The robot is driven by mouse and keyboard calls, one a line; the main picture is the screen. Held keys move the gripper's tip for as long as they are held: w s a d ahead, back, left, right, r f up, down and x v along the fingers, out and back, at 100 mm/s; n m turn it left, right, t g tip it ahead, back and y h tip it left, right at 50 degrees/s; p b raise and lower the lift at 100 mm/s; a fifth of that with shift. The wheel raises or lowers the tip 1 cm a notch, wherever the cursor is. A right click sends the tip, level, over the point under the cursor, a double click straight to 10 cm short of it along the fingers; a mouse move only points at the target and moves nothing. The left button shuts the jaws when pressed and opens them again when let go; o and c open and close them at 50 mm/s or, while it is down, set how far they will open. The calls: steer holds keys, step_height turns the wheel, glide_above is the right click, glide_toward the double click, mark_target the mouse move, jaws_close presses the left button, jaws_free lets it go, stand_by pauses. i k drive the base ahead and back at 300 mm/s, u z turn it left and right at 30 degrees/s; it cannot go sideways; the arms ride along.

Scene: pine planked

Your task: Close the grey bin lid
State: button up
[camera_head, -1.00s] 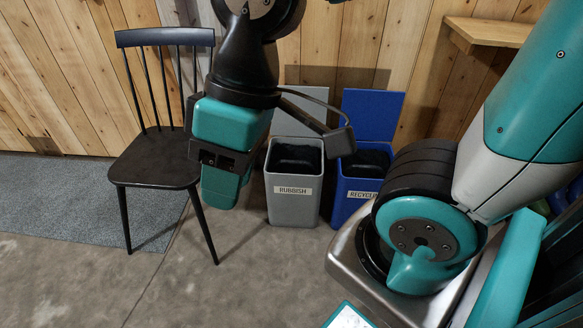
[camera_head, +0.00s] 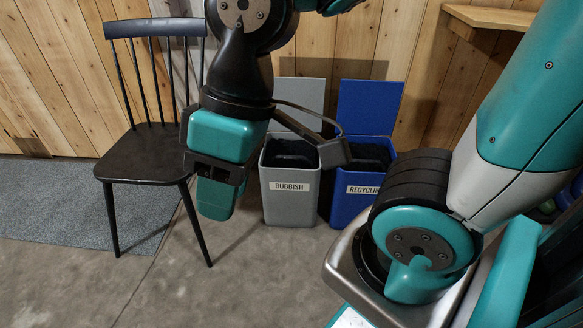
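The grey bin (camera_head: 291,206) stands on the floor near the wooden wall, with a white label reading RUBBISH on its front. Its grey lid (camera_head: 303,97) is open and stands up behind the bin, and the dark inside shows. My gripper (camera_head: 214,200) hangs in front and to the left of the grey bin, between it and the chair, pointing down. It appears apart from the bin and the lid. Its fingertips cannot be made out clearly, so I cannot tell if it is open. A dark bracket on my arm covers part of the bin's upper right corner.
A blue bin (camera_head: 349,205) labelled RECYCLING stands just right of the grey one, its blue lid (camera_head: 369,106) also up. A wooden shelf (camera_head: 490,17) is at upper right. Floor in front is clear.

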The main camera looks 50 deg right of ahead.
mark_target(309, 93)
steer(key=z, duration=2)
steer(key=i, duration=1)
steer(key=u, duration=2.05)
steer(key=i, duration=0.5)
steer(key=z, duration=0.05)
